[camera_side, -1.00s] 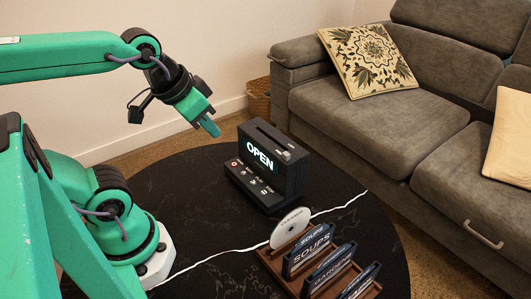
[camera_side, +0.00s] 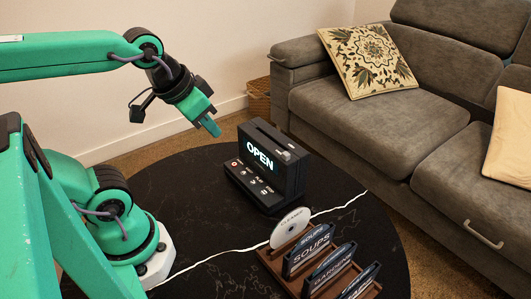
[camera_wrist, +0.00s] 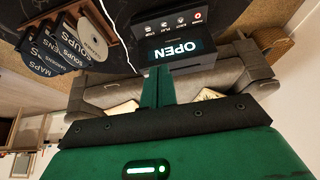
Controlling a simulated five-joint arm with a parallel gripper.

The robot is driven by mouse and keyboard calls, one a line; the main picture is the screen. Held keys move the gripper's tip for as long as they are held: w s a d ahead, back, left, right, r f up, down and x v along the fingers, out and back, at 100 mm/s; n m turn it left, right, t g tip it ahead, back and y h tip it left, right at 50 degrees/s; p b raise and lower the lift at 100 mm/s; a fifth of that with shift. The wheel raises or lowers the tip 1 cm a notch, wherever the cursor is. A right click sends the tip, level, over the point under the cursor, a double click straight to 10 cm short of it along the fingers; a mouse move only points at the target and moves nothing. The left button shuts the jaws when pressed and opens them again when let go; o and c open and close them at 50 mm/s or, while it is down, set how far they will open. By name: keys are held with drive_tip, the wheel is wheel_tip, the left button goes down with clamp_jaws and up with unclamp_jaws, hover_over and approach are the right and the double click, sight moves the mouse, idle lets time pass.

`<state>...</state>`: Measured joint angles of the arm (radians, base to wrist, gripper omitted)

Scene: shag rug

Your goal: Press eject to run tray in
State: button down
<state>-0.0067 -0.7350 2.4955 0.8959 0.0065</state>
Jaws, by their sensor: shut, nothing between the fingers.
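A black disc player (camera_side: 268,165) stands on the dark round table, its lit display reading OPEN. A row of buttons (camera_side: 256,180) runs along its sloped front ledge, with a red-marked one at the left end. In the wrist view the player (camera_wrist: 180,45) appears upside down, with the buttons (camera_wrist: 172,23) near the top. I cannot make out a tray extended from it. My gripper (camera_side: 216,132) is shut and empty. It hangs in the air to the left of and above the player, apart from it. The closed fingers also show in the wrist view (camera_wrist: 157,88).
A white disc labelled CLEANER (camera_side: 291,228) stands in a wooden rack (camera_side: 270,262) with several dark labelled cases (camera_side: 310,249). A grey sofa (camera_side: 375,125) with cushions stands behind. The table left of the player is clear.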

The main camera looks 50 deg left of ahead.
drive_tip(key=w+a+f+g, duration=0.2)
drive_tip(key=w+a+f, duration=0.4)
drive_tip(key=w, duration=0.1)
drive_tip(key=shift+y, duration=0.3)
drive_tip(key=shift+w+f, duration=0.1)
drive_tip(key=shift+f, duration=0.1)
idle(0.5)
hover_over(244, 172)
drive_tip(key=s, duration=0.1)
drive_tip(key=shift+d+f, duration=0.1)
drive_tip(key=shift+f, duration=6.65)
drive_tip(key=shift+f, duration=0.1)
